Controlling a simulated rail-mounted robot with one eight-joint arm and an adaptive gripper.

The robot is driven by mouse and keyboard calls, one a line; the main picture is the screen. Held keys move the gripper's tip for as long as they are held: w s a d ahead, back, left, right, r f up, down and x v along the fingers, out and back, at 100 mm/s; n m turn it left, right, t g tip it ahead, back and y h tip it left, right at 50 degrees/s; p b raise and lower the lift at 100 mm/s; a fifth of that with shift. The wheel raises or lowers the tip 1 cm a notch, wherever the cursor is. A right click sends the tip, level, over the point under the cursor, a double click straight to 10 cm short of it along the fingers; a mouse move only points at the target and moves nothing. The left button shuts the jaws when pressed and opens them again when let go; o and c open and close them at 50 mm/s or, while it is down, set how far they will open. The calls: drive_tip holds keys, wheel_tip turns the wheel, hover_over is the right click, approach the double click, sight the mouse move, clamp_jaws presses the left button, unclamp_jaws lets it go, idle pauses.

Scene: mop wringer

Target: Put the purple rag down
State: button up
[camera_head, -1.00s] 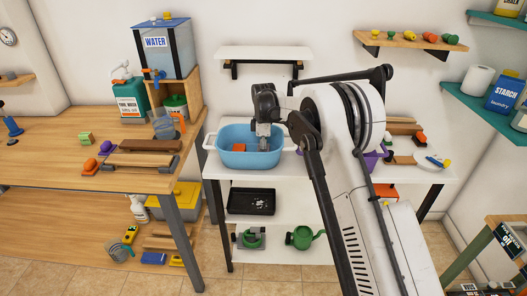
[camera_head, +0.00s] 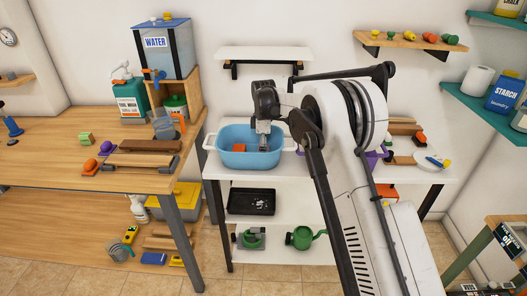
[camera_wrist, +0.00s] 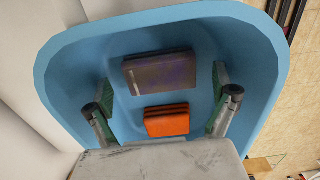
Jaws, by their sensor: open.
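A dull grey-purple block-like piece, which looks like the purple rag (camera_wrist: 160,72), lies in the blue tub (camera_wrist: 75,75). In the wrist view it sits behind an orange piece (camera_wrist: 167,120). My gripper (camera_wrist: 161,92) is open, with its two fingers spread to the left and right of these pieces and a gap on both sides of the rag. In the head view my gripper (camera_head: 264,140) points down into the blue tub (camera_head: 247,160) from above. The orange piece (camera_head: 239,149) shows inside the tub at left, while the rag cannot be made out there.
The tub stands on a white shelf unit (camera_head: 224,174), its walls close around my fingers.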

wheel_tip(320, 180, up, 10)
drive_tip(key=s+d+r+m+t, duration=0.2)
drive_tip(key=s+d+r+m, duration=0.4)
drive_tip(key=s+d+r, duration=0.75)
drive_tip(key=s+d+r+m+t, duration=0.2)
drive_tip(key=s+d+m, duration=0.2)
drive_tip(key=s, duration=0.7)
drive_tip(key=s+d+r+m+t, duration=0.15)
drive_tip(key=s+d+m, duration=0.25)
drive_tip(key=s, duration=0.7)
drive_tip(key=s+d+f+m+t, duration=0.1)
drive_tip(key=s+d+f+m, duration=0.2)
drive_tip(key=s+f, duration=0.4)
drive_tip(key=s+m, duration=0.1)
drive_tip(key=s, duration=0.5)
drive_tip(key=shift+s+f+t, duration=0.15)
drive_tip(key=shift+t, duration=0.2)
